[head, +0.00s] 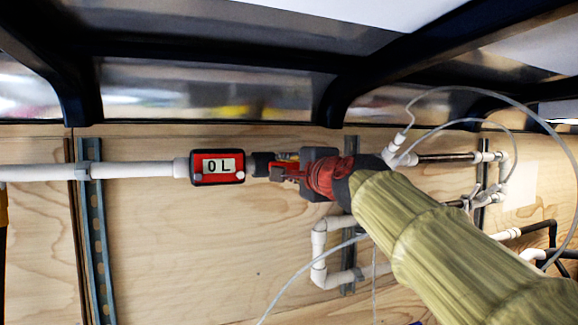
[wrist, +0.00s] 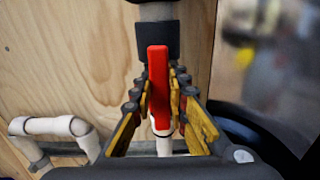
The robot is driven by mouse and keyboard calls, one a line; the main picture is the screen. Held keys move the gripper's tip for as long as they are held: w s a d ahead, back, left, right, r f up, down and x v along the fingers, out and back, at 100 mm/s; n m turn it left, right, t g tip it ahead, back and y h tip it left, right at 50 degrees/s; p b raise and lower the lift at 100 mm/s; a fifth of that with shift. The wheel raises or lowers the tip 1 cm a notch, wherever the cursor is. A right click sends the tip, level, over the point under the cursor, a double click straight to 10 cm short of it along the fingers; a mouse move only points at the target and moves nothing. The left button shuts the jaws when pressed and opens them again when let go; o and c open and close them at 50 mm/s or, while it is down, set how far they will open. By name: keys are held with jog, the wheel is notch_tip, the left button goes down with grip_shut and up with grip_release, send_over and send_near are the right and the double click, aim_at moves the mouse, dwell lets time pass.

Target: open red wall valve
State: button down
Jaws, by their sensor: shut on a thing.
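The red valve handle (wrist: 159,88) stands between the fingers of my gripper (wrist: 160,98) in the wrist view. It runs lengthwise along the pipe, with a dark valve fitting (wrist: 157,40) above it. The yellow-padded fingers are closed in on both sides of it. In the head view my gripper (head: 284,166) is at the valve on the wall, at the end of my sleeved arm, and it hides most of the handle. A dark fitting (head: 262,164) shows just left of the fingers.
A red meter (head: 217,167) reading "0L" sits on the white pipe (head: 130,170) left of the valve. White pipe loops (head: 318,245) and thin grey hoses (head: 300,255) lie below and right. Dark frame beams (head: 340,95) run above.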

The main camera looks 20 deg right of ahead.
jog(key=c, duration=1.7)
grip_release()
jog(key=shift+s, duration=0.15)
jog(key=s, duration=1.1)
jog(key=shift+s, duration=0.4)
